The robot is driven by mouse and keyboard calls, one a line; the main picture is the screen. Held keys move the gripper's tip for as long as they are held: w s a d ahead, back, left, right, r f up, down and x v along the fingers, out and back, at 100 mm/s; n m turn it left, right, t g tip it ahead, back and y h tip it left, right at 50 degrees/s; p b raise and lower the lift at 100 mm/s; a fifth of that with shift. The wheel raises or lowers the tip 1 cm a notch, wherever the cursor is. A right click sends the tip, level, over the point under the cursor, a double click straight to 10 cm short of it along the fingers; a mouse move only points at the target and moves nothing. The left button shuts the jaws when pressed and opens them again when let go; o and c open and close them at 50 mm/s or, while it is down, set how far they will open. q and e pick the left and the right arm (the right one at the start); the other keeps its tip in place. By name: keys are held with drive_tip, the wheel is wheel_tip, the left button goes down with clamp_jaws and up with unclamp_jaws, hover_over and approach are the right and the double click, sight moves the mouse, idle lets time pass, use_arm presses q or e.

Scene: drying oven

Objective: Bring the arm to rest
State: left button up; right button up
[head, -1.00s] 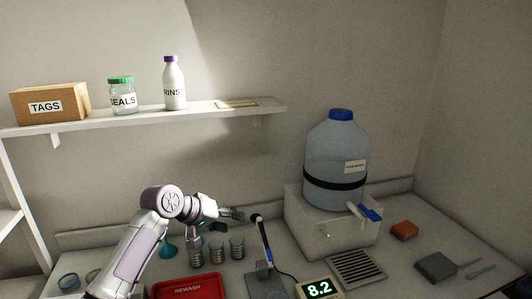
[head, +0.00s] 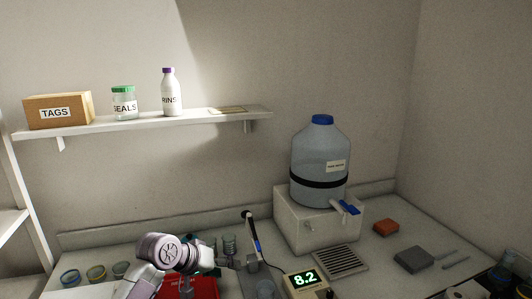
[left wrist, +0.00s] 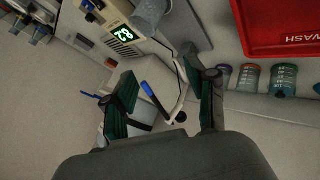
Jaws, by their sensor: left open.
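My left arm comes in at the lower left of the head view. Its gripper (head: 245,263) is over the bench, beside the probe stand. In the left wrist view the two dark green fingers of this gripper (left wrist: 163,98) are spread apart, with nothing held between them. My right gripper is not in view.
A red tray (left wrist: 285,25) and several cups (left wrist: 283,80) are beside the gripper. The display reading 8.2 (head: 304,278), a vent grille (head: 340,261) and a large water jug (head: 320,165) on a white box are to the right. A shelf (head: 190,122) hangs above.

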use_arm(q)
drive_tip(key=shift+m+g+y, duration=0.5)
drive_tip(key=shift+m+y, duration=0.2)
drive_tip(key=s+f, duration=0.6)
drive_tip(key=s, duration=0.1)
drive_tip(key=s+f, duration=0.3)
drive_tip(key=s, duration=0.1)
drive_tip(key=shift+s+f, duration=0.15)
drive_tip(key=shift+f, duration=0.05)
drive_tip(key=s+a+f+g+y, duration=0.1)
drive_tip(key=s+a+f+y, duration=0.15)
drive_tip(key=s, duration=0.75)
drive_tip(key=s+a+f+m+y, duration=0.1)
drive_tip(key=s+a, duration=0.3)
drive_tip(key=s, duration=0.5)
drive_tip(key=s+a+f+g+y, duration=0.1)
drive_tip(key=s+a+y, duration=0.15)
drive_tip(key=s, duration=0.75)
wheel_tip(320, 180, down, 29)
drive_tip(key=s+g, duration=0.1)
drive_tip(key=s+a+f, duration=0.1)
drive_tip(key=s+f, duration=0.6)
drive_tip(key=s, duration=0.1)
drive_tip(key=s+a+f+g, duration=0.1)
drive_tip(key=s+a+f, duration=0.1)
drive_tip(key=s+f, duration=0.5)
drive_tip(key=shift+s+a+h, duration=0.3)
drive_tip(key=shift+s, duration=0.2)
